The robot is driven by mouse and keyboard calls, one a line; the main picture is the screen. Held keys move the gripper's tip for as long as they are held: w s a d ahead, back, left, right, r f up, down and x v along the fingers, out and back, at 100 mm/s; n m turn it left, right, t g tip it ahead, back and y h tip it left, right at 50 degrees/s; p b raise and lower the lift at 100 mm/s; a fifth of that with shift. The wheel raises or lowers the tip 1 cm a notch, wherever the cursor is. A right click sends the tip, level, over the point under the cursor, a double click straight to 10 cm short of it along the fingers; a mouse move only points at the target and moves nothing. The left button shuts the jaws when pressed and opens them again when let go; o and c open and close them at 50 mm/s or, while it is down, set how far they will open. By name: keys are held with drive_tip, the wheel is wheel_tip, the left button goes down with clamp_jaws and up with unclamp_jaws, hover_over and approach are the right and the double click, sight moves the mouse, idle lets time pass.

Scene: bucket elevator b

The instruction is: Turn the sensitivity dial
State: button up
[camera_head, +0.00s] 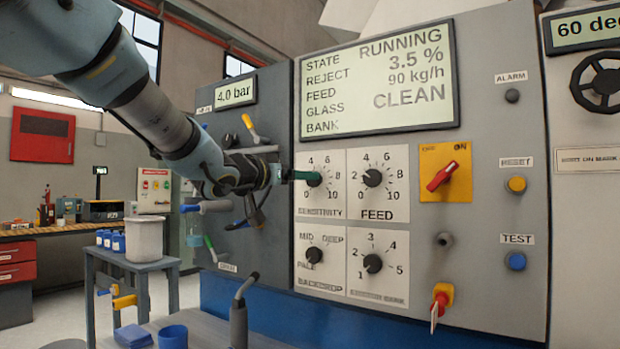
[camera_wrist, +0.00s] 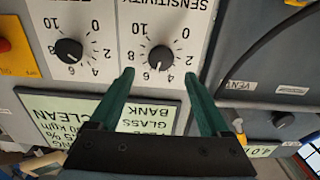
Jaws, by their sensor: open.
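The sensitivity dial (camera_head: 315,179) is a small black knob on a white scale plate marked 0 to 10, on the grey panel below the display. My gripper (camera_head: 300,175) comes in from the left, its green fingers at the dial and partly covering its left side. In the upside-down wrist view the sensitivity dial (camera_wrist: 161,58) lies between and just beyond the tips of my open gripper (camera_wrist: 159,74), with one finger on each side. The jaws hold nothing. I cannot tell whether either finger touches the knob.
The feed dial (camera_head: 372,177) sits right beside it, with the backdrop dial (camera_head: 314,255) and another dial (camera_head: 372,263) below. A red switch (camera_head: 442,176) on a yellow plate is further right. The display (camera_head: 380,80) reads RUNNING, reject 3.5 %, feed 90 kg/h, glass CLEAN.

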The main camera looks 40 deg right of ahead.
drive_tip(key=x, duration=0.6)
drive_tip(key=shift+p, duration=0.4)
drive_tip(key=shift+c, duration=0.2)
clamp_jaws()
drive_tip(key=shift+f+m+b, duration=0.1)
drive_tip(key=shift+m+b, duration=1.25)
drive_tip(key=shift+m, duration=1.25)
drive_tip(key=shift+o, duration=0.2)
unclamp_jaws()
